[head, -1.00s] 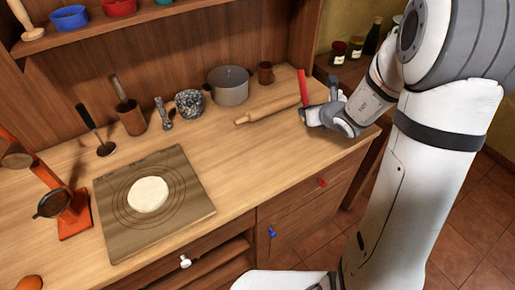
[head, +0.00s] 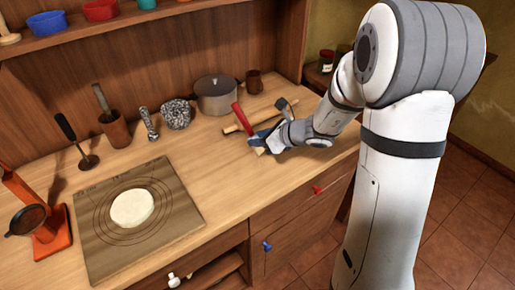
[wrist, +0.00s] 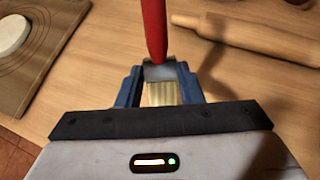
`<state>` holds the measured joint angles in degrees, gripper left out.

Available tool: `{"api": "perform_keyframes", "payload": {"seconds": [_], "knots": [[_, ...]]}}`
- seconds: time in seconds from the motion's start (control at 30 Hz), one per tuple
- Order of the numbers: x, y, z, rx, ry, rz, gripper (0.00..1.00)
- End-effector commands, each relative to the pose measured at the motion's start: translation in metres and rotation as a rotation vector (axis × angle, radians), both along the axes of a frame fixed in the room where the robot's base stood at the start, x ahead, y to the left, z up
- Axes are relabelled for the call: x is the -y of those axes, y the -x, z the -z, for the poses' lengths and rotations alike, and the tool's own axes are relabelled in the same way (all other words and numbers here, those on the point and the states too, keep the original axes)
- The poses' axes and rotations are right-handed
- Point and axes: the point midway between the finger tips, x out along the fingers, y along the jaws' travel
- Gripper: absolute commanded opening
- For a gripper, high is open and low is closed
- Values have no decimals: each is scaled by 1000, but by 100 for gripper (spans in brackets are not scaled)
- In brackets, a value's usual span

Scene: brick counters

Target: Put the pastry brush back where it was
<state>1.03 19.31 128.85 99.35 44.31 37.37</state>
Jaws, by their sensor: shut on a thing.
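The pastry brush has a red handle, a metal ferrule and pale bristles. Its red handle (head: 240,115) rises from my gripper (head: 262,139) in the head view. In the wrist view the brush (wrist: 154,30) stands between the blue fingers of my gripper (wrist: 158,84), which are shut on it near the ferrule. The bristles point toward the wrist camera's lower side. My gripper is over the right part of the counter, in front of the rolling pin (head: 233,129). I cannot tell whether the bristles touch the wood.
The rolling pin also shows close by in the wrist view (wrist: 250,38). A pastry board (head: 180,222) with dough (head: 132,208) lies to the left. A grey pot (head: 217,97), a brown cup (head: 254,82) and a mortar (head: 176,114) stand behind. The counter between board and gripper is clear.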

Motion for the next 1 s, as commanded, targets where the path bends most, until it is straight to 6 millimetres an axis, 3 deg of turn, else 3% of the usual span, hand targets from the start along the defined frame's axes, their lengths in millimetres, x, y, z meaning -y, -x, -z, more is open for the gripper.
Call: {"api": "perform_keyframes", "payload": {"seconds": [0.23,0.67,0.7,0.93,1.0], "knots": [[0,0,34,-3,-1,1,8],[-1,0,41,0,0,0,8],[-1,0,40,0,0,0,35],[-1,0,39,0,0,0,54],[-1,0,39,0,0,-1,55]]}}
